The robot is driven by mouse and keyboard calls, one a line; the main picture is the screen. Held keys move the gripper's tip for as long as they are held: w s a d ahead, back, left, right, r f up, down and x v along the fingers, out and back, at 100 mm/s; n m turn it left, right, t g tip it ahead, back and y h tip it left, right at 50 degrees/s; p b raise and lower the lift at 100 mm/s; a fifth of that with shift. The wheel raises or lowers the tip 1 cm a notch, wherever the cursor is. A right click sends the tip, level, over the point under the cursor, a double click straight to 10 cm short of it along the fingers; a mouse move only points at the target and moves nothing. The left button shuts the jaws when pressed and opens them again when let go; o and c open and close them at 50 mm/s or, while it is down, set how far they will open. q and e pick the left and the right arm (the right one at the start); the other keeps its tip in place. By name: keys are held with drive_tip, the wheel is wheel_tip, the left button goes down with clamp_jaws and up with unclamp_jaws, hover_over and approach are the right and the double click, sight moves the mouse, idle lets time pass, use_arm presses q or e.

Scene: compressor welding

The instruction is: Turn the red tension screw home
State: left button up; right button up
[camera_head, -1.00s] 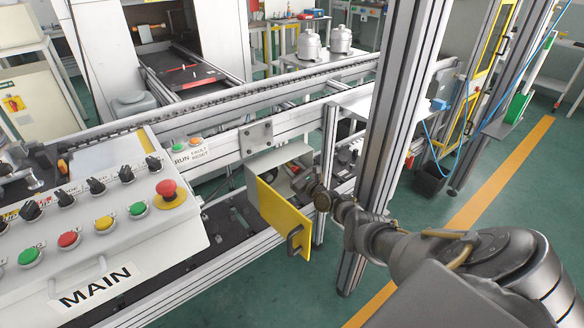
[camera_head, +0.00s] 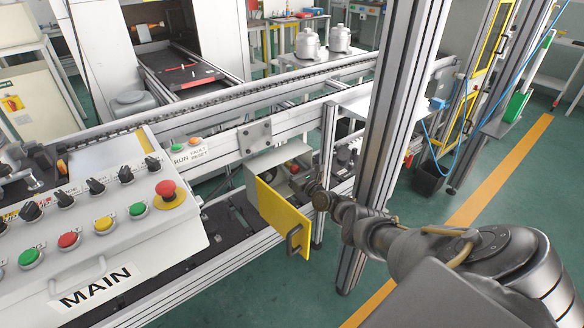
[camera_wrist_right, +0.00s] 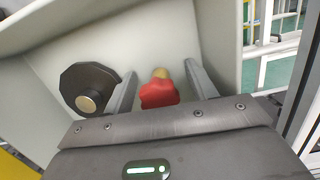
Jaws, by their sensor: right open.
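In the right wrist view the screw has a red lobed knob (camera_wrist_right: 159,94) and a tan tip. My right gripper (camera_head: 308,186) reaches into the box from the right. In the wrist view its open fingers (camera_wrist_right: 160,80) stand on either side of the knob, with a visible gap on each side. My left gripper is not in view.
A dark round knob (camera_wrist_right: 90,89) with a metal centre sits left of the fingers on the box's inner wall. A thick aluminium post (camera_head: 392,110) stands close behind my right forearm. The MAIN control panel (camera_head: 110,215) fills the left front.

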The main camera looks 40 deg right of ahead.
drive_tip(key=shift+s+p, duration=0.3)
drive_tip(key=shift+p, duration=0.05)
drive_tip(key=s+f+p, duration=0.1)
drive_tip(key=s+p, duration=0.4)
drive_tip(key=s, duration=0.5)
drive_tip(key=shift+a+f, duration=0.15)
drive_tip(key=shift+f, duration=0.15)
